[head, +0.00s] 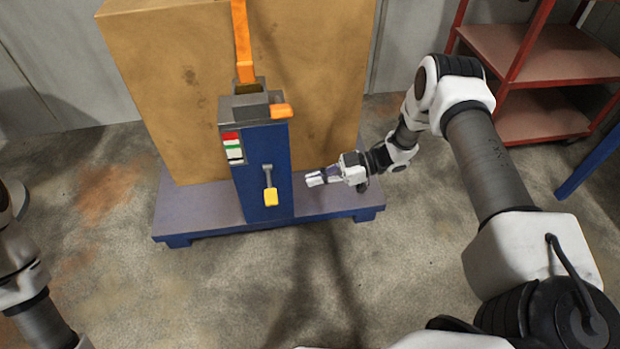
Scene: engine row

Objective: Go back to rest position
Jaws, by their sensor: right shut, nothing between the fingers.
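My right gripper (316,179) is shut and empty. It points left, to the right of the blue post (262,160), with a small gap between them in the picture. The post carries a yellow-tipped lever (270,196) that hangs down on its front. An orange lever (243,45) stands up from the top, and a short orange handle (281,111) sticks out at the upper right. A panel with red, green and white bands (233,147) is on the post's upper left. Part of my left arm shows at the left edge; its gripper is out of view.
A large tan box (180,80) stands behind the post on a blue-edged platform (190,215). A red shelf rack (535,55) stands at the upper right, with a blue bar (590,162) at the right edge. The concrete floor in front of the platform is clear.

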